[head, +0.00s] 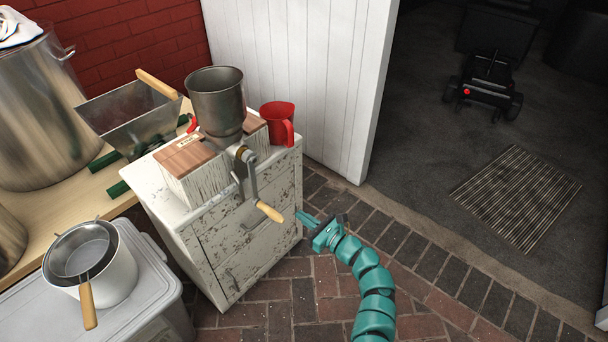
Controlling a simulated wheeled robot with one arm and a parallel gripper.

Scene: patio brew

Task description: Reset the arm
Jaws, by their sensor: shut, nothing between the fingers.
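My teal arm reaches up from the bottom of the head view over the brick floor. My gripper (309,219) is at its end, just right of the white cabinet (245,240) with chipped paint. The gripper points left toward the cabinet's side and looks shut and empty. I cannot tell whether its fingertips touch the cabinet. The wooden handle (270,212) of a hand-cranked grain mill (217,105) hangs just left of the fingers, seemingly apart from them.
A red jug (278,122) stands on the cabinet. At left are a large steel pot (38,110), a metal hopper (130,110) and a white pot with a strainer (110,280). A white door (300,80) stands behind. The brick floor (410,290) around my arm is clear.

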